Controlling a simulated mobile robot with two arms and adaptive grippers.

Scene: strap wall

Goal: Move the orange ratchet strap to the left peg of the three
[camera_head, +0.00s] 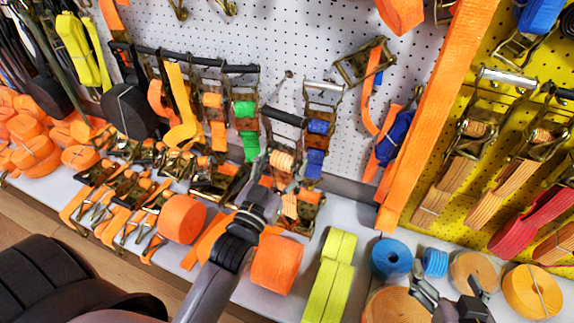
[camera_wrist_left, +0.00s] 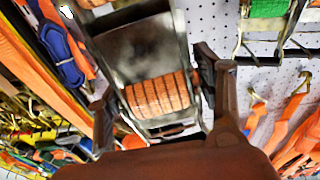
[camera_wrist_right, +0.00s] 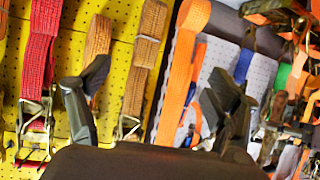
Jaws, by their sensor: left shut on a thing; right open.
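The orange ratchet strap (camera_head: 283,160), a metal ratchet with a dark handle and pale orange webbing, is in front of the white pegboard. My left gripper (camera_head: 278,184) is shut on it. In the left wrist view the ratchet's orange webbing (camera_wrist_left: 157,95) lies between the two fingers. A blue ratchet strap (camera_head: 317,128) hangs just right of it and a green one (camera_head: 244,110) just left. A bare peg tip (camera_head: 289,75) shows between them; the other pegs are mostly hidden. My right gripper (camera_head: 449,292) is open and empty at the lower right, above the shelf.
The shelf (camera_head: 350,262) carries an orange roll (camera_head: 276,262), a yellow-green strap (camera_head: 329,280) and a blue roll (camera_head: 391,258). A long orange strap (camera_head: 437,110) hangs right of the held ratchet. More ratchets hang on the yellow panel (camera_head: 462,200).

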